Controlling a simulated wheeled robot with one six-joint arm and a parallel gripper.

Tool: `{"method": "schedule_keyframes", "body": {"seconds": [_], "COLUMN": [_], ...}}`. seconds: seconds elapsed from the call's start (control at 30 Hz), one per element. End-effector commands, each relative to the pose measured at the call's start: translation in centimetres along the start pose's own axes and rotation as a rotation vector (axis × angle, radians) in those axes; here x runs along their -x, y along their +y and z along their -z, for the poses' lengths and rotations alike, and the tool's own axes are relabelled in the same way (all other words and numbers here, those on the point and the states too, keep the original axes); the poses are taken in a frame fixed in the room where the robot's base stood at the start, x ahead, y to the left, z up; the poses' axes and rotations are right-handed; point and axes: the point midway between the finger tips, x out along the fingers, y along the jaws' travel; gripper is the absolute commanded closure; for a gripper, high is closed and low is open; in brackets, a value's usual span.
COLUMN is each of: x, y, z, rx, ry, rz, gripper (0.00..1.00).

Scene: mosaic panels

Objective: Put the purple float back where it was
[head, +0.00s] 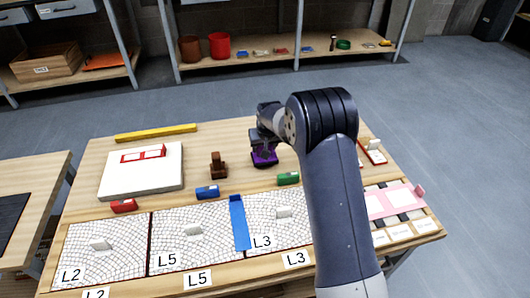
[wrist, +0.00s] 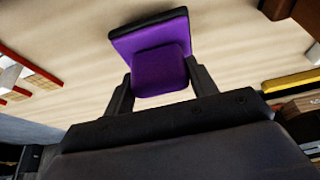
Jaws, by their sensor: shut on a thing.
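The purple float (head: 264,158) is at the middle of the wooden table, right of a brown float-like block (head: 218,167). My gripper (head: 263,142) is over it and shut on its raised purple grip. In the wrist view the purple float (wrist: 178,28) shows its flat plate and its grip, with the fingers of my gripper (wrist: 160,78) on both sides. Bare wood shows behind the plate. I cannot tell whether the plate touches the table or is slightly above it.
Mosaic panels (head: 190,255) labelled L2, L5 and L3 line the front, with red, blue and green blocks (head: 288,179) behind them. A white slab (head: 143,180) and yellow bar (head: 156,132) are back left. My arm hides part of the right side.

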Motion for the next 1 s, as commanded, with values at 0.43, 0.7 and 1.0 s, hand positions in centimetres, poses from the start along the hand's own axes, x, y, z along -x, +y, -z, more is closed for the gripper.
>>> {"method": "schedule_keyframes", "body": {"seconds": [0.43, 0.7, 1.0], "x": [-2.1, -2.3, -2.2], "y": [0.0, 0.0, 0.0], "z": [-0.9, -1.0, -1.0], "rx": [0.000, 0.000, 0.000], "ry": [0.000, -0.001, -0.001], "rz": [0.000, 0.000, 0.000], "gripper": [0.64, 0.30, 0.24]}}
